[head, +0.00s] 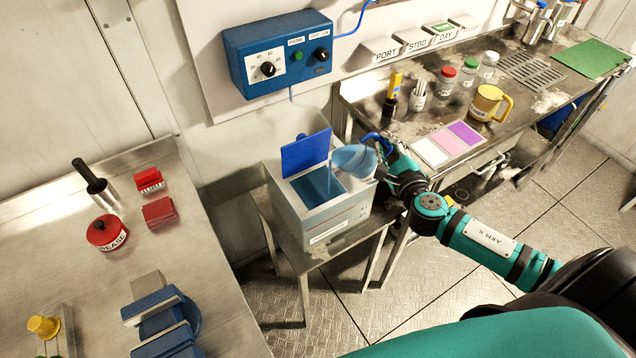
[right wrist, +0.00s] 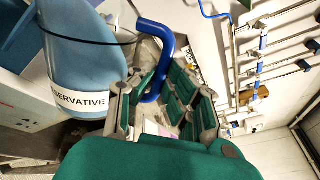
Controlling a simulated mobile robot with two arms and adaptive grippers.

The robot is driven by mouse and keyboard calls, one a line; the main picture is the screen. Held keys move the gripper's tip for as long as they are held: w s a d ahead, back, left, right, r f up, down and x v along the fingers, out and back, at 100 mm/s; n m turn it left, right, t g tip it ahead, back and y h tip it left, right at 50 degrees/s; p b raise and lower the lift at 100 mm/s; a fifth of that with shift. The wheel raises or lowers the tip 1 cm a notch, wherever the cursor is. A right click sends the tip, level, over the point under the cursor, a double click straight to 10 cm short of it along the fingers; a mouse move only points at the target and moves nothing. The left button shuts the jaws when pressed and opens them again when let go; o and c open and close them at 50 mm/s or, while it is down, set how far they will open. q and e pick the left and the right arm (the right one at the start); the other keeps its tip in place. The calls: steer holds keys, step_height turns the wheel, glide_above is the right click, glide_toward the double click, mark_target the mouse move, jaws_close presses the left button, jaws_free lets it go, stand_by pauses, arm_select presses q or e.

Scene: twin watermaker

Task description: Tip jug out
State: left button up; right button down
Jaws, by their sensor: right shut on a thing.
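The jug (head: 354,160) is translucent blue and tilted to the left, with its mouth over the open grey tank (head: 338,222). A thin streak shows below its mouth at the tank's opening. The tank's blue lid (head: 305,153) stands raised. My right gripper (head: 397,170) is shut on the jug's blue handle. In the right wrist view the jug (right wrist: 82,55) carries a label ending in "SERVATIVE", and its handle (right wrist: 160,50) sits between the fingers (right wrist: 160,95). My left gripper is in neither view.
A blue control box (head: 278,52) hangs on the wall above the tank. The right bench holds a yellow jug (head: 489,103), lidded jars and a coloured card (head: 447,145). The left bench holds a red grease tin (head: 106,233) and blue-and-grey parts (head: 160,305).

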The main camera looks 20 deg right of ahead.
steer(key=shift+a+r+n+p, duration=0.3)
steer(key=shift+n, duration=0.1)
steer(key=shift+w, duration=0.15)
steer(key=shift+a+r+n, duration=0.1)
steer(key=shift+a+n, duration=0.15)
steer(key=shift+n, duration=0.15)
steer(key=shift+w+a+p, duration=0.1)
steer(key=shift+a+p, duration=0.05)
steer(key=shift+p, duration=0.3)
steer(key=shift+a+n, duration=0.2)
steer(key=shift+n, duration=0.2)
steer(key=shift+a+n, duration=0.15)
steer(key=shift+n, duration=0.15)
